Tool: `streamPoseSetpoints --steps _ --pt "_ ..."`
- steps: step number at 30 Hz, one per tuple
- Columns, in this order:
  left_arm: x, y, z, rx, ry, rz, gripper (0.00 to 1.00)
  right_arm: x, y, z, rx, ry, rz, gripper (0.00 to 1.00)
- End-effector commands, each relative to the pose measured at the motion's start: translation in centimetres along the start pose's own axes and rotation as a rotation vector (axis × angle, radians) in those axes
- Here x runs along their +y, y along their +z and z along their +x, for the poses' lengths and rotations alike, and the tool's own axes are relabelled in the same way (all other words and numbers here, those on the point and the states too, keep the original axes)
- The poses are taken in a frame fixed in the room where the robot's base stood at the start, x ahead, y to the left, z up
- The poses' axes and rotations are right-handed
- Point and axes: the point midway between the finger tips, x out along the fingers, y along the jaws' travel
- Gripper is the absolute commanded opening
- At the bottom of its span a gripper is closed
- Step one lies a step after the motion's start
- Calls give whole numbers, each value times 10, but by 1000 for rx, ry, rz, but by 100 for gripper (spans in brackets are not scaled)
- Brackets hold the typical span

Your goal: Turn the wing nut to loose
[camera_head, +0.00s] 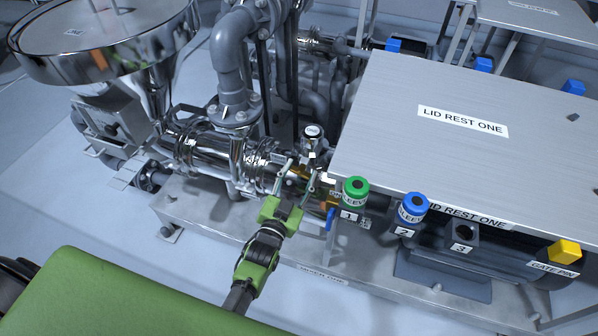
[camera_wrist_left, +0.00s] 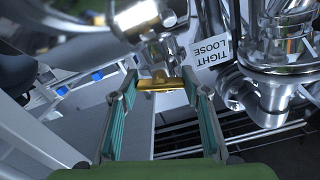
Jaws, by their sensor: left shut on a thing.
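The wing nut (camera_wrist_left: 160,85) is a brass-coloured bar in the left wrist view, between the two fingers of my left gripper (camera_wrist_left: 160,78). A white label reading TIGHT and LOOSE (camera_wrist_left: 210,50) is beside it, upside down in this view. In the head view my left gripper (camera_head: 299,174) reaches the clamp area at the end of the polished steel pipe, with its fingers around a small brass part. The gripper is shut on the wing nut. The fingers partly hide the nut in the head view, and its exact angle is hard to tell there. My right gripper is not in view.
A steel table marked LID REST ONE (camera_head: 440,90) stands close to the right. A green sleeve (camera_head: 355,190), a blue sleeve (camera_head: 413,208) and a yellow gate pin (camera_head: 564,252) stand along its front. A large steel hopper (camera_head: 105,50) and pipework fill the left and back.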

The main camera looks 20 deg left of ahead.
Motion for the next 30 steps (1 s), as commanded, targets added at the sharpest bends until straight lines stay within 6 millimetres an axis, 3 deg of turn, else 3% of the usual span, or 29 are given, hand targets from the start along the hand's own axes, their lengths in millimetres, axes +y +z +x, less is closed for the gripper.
streamPoseSetpoints --steps 18,19,20,30 --pt "0 0 0 1 1 -38 21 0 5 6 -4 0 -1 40" --pt "0 0 0 1 1 -38 50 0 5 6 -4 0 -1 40" --pt "0 0 0 1 1 -38 58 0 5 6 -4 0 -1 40" --pt "0 0 0 0 1 -37 60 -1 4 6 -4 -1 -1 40"
